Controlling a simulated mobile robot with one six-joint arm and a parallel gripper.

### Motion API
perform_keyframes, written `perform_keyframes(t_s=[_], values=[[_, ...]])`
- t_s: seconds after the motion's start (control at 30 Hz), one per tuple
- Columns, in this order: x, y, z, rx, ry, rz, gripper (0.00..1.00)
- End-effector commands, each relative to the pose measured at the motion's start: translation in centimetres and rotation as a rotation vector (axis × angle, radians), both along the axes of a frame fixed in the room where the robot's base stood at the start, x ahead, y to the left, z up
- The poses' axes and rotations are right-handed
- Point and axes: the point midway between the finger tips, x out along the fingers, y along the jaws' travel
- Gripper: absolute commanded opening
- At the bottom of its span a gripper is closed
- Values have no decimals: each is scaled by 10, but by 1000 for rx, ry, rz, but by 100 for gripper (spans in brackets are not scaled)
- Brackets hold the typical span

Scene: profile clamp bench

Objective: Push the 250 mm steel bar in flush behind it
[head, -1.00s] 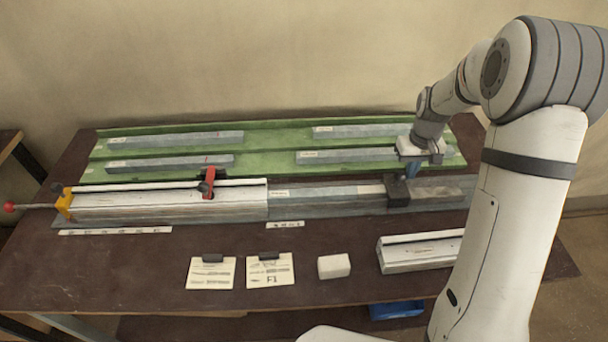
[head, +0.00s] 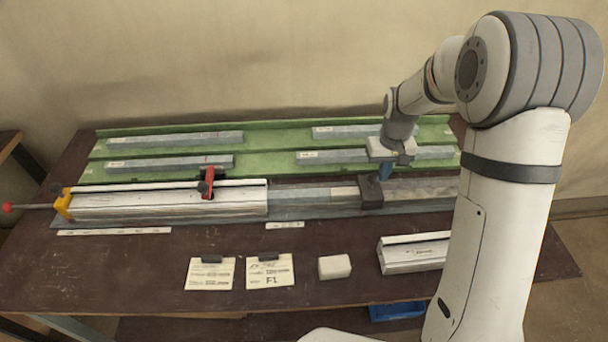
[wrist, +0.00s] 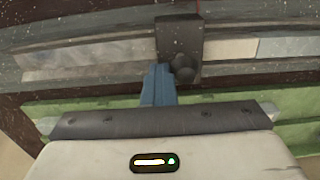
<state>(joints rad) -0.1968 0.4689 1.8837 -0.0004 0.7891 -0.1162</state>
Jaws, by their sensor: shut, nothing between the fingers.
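A grey steel bar (head: 420,187) lies in the long dark channel on the bench, to the right of a black block (head: 371,191). A pale piece (head: 344,193) and a grey stretch (head: 300,197) lie left of the block, reaching to the white profile (head: 165,203); I cannot read their lengths. My gripper (head: 385,173) is shut and empty, its blue fingers pointing down close behind and right of the block. In the wrist view the blue fingers (wrist: 158,85) sit beside the block (wrist: 178,42) and its knob; contact cannot be told.
Several grey bars lie on the green tray (head: 270,146) behind. A red clamp (head: 208,183) sits over the profile, and a yellow stop (head: 63,203) is at the left end. Cards, a white block (head: 334,267) and a short profile piece (head: 412,252) lie in front.

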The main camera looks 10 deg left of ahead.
Motion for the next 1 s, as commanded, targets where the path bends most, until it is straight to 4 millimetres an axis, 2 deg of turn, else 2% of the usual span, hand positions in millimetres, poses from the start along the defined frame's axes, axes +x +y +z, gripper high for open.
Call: perform_keyframes(t_s=[1.0], values=[[-24,74,0,1,-1,2,0]])
